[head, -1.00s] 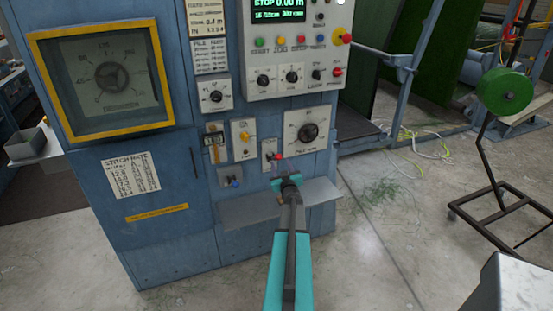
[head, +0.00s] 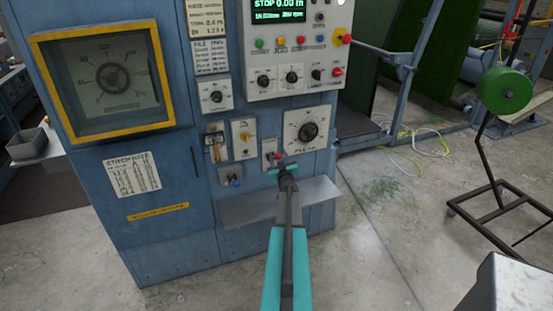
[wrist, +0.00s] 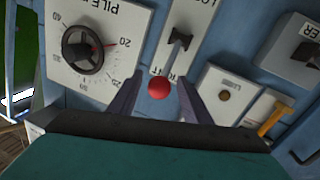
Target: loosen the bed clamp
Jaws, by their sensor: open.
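The bed clamp is a small metal lever with a red ball knob on a white plate (head: 269,147) low on the blue machine's front. The wrist view shows the plate upside down, with partly hidden words that look like "LO…" and "TIGHT". The red knob (wrist: 159,88) lies at the "TIGHT" end, and the lever shaft (wrist: 178,52) runs back to a dark pivot. My gripper (wrist: 157,82) is open, with one finger on either side of the knob and gaps visible. In the head view my gripper (head: 283,168) partly covers the lever.
A pile height dial (head: 309,131) sits right of the clamp plate, and a yellow-knobbed switch (head: 243,138) sits left. A grey shelf (head: 250,206) juts out below. A green reel (head: 504,91) stands far right.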

